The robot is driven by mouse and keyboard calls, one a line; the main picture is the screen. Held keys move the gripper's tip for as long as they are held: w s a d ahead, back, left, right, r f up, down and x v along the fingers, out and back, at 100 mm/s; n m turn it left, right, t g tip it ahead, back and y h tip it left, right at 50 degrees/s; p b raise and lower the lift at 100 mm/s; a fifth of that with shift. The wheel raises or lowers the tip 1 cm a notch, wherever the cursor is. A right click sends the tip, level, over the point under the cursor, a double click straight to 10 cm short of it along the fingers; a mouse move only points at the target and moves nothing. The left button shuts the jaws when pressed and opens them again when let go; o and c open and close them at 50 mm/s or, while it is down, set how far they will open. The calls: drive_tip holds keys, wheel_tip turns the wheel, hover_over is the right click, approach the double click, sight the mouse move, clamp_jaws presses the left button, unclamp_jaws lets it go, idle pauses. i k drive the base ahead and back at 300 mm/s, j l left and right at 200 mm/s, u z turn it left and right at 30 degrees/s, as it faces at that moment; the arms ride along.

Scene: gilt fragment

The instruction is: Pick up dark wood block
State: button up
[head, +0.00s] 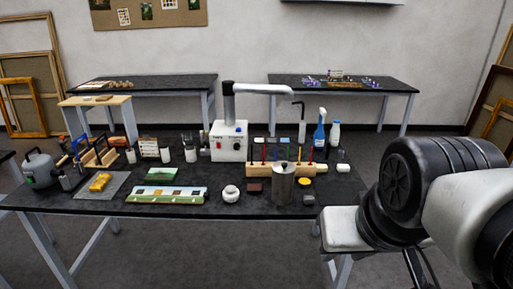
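A small dark reddish-brown block (254,189) lies on the black worktable, between a white round jar and a metal canister; it looks like the dark wood block. Part of my arm fills the right side of the picture, beyond the table's right end. My gripper is not visible, so its state and its distance to the block do not show.
A wooden rack (297,169) with upright coloured tools stands behind the block. A white control box (229,141) with an extraction arm is farther back. A long green-edged panel (166,195) lies left.

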sight(251, 188)
drive_tip(key=i+j+z, duration=0.25)
drive_tip(key=i+j, duration=0.25)
drive_tip(key=i, duration=0.2)
drive_tip(key=i+j+z, duration=0.3)
drive_tip(key=i+j, duration=0.35)
